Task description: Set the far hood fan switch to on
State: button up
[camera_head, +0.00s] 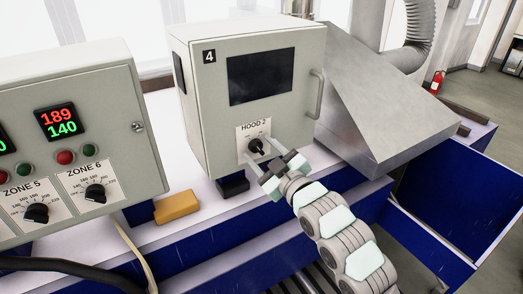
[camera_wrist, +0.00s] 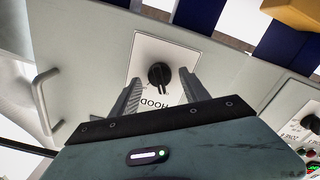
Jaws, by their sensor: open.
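The hood fan switch (camera_head: 256,147) is a black rotary knob on a white plate labelled "HOOD 2" (camera_head: 254,129), low on the front of the grey box marked 4. In the wrist view the knob (camera_wrist: 160,75) stands between and just beyond my two fingers, with the plate seen upside down. My gripper (camera_head: 259,152) is open, with one finger on each side of the knob. I cannot tell whether the fingers touch it. The small position marks on the plate are too small or hidden to read.
A box handle (camera_head: 317,95) is to the right of the switch. A sloped metal hood (camera_head: 380,100) stands further right. The ZONE 5 and ZONE 6 panel (camera_head: 80,130) is at left. A yellow block (camera_head: 176,207) lies on the white ledge below the box.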

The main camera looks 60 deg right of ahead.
grip_shut()
dwell(0.6)
